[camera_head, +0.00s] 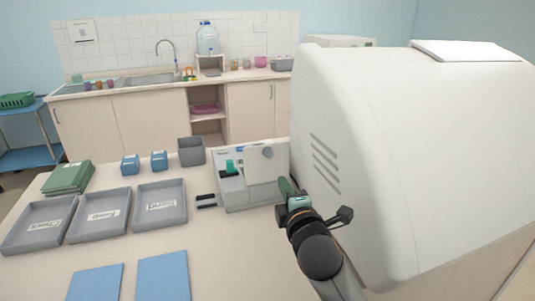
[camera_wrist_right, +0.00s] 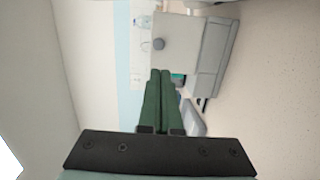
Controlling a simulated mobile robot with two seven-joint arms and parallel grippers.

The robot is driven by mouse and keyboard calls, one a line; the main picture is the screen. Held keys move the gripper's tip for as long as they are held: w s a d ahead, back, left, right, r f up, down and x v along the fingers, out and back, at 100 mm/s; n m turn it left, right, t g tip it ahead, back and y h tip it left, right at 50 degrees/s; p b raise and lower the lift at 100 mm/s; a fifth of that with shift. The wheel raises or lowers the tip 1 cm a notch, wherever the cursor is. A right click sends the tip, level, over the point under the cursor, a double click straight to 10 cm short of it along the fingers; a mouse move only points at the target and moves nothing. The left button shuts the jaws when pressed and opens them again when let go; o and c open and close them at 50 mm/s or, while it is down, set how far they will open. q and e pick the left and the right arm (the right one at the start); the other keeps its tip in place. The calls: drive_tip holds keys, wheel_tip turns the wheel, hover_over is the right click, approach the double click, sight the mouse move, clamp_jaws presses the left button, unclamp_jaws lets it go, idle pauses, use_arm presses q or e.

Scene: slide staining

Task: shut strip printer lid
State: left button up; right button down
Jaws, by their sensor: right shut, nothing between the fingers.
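My right gripper (camera_head: 284,185), with green fingers, is just in front of the printer's right side, below the knob. In the right wrist view the shut, empty fingers (camera_wrist_right: 160,73) point towards the printer (camera_wrist_right: 212,58) and lid (camera_wrist_right: 180,38); contact cannot be told. My left gripper is out of view.
A large white machine (camera_head: 400,150) stands close on the right of my right arm. Grey trays (camera_head: 128,221), a grey bin (camera_head: 191,151), small blue boxes (camera_head: 130,165) and two dark pieces (camera_head: 206,205) lie left of the printer. The table in front of the printer is clear.

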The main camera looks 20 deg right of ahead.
sight(269, 155)
use_arm(q)
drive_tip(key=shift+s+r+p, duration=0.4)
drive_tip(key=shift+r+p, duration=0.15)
drive_tip(key=shift+p, duration=0.1)
use_arm(e)
drive_tip(key=w, duration=0.9)
drive_tip(key=w+d+f, duration=0.1)
drive_tip(key=w, duration=0.3)
drive_tip(key=shift+w, duration=0.15)
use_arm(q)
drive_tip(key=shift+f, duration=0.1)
use_arm(e)
drive_tip(key=shift+w, duration=0.1)
